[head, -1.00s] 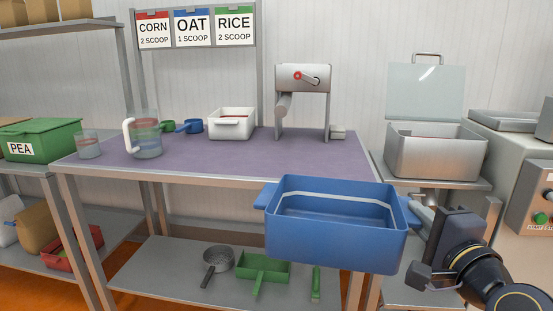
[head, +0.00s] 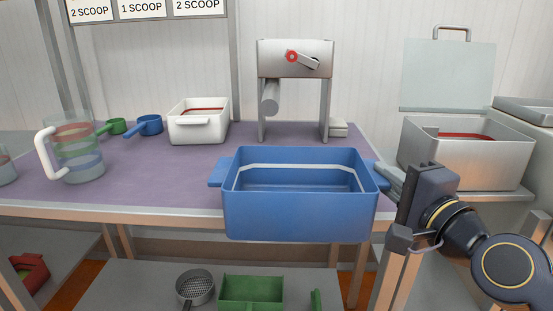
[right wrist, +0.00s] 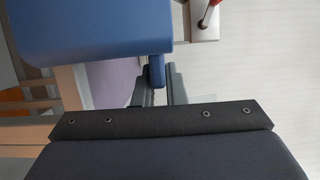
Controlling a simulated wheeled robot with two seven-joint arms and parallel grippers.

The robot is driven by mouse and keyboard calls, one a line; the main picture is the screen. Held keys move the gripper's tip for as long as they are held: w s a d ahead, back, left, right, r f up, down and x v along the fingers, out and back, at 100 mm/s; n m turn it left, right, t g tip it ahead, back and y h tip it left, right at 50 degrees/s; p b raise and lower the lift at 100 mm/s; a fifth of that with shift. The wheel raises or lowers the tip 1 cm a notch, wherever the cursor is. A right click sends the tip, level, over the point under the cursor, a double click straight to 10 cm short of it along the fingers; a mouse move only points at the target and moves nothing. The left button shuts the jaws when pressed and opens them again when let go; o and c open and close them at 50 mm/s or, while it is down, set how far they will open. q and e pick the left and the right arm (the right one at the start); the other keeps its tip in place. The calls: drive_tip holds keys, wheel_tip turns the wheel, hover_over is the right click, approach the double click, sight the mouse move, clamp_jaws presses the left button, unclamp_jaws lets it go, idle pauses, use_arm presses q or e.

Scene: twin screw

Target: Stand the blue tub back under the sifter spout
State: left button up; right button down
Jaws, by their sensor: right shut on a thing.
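The blue tub (head: 297,212) is upright and looks empty inside, with a pale line around its inner wall. My right gripper (head: 386,178) is shut on the tub's right handle and holds it in front of the bench. The right wrist view shows the handle (right wrist: 156,72) between the fingers (right wrist: 160,85). The sifter (head: 295,60) stands at the back of the purple bench top (head: 150,185), with a red-hubbed crank. Its grey cylindrical spout (head: 269,97) points down to the front left. The bench top under the spout is bare. My left gripper is not in view.
A white tub (head: 198,126), a blue scoop (head: 148,126), a green scoop (head: 115,127) and a clear jug (head: 78,150) stand on the bench left of the sifter. A steel bin (head: 470,155) with raised lid stands at right. The bench's front edge lies behind the held tub.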

drive_tip(key=x, duration=1.4)
drive_tip(key=shift+w+a, duration=0.15)
drive_tip(key=shift+w, duration=0.15)
drive_tip(key=x, duration=0.2)
drive_tip(key=shift+w+a, duration=0.15)
drive_tip(key=shift+w, duration=0.2)
drive_tip(key=shift+w+f+b, duration=0.2)
drive_tip(key=shift+f+b, duration=0.55)
drive_tip(key=shift+b, duration=0.1)
drive_tip(key=shift+s, duration=0.1)
drive_tip(key=shift+f, duration=0.15)
drive_tip(key=c, duration=1.5)
unclamp_jaws()
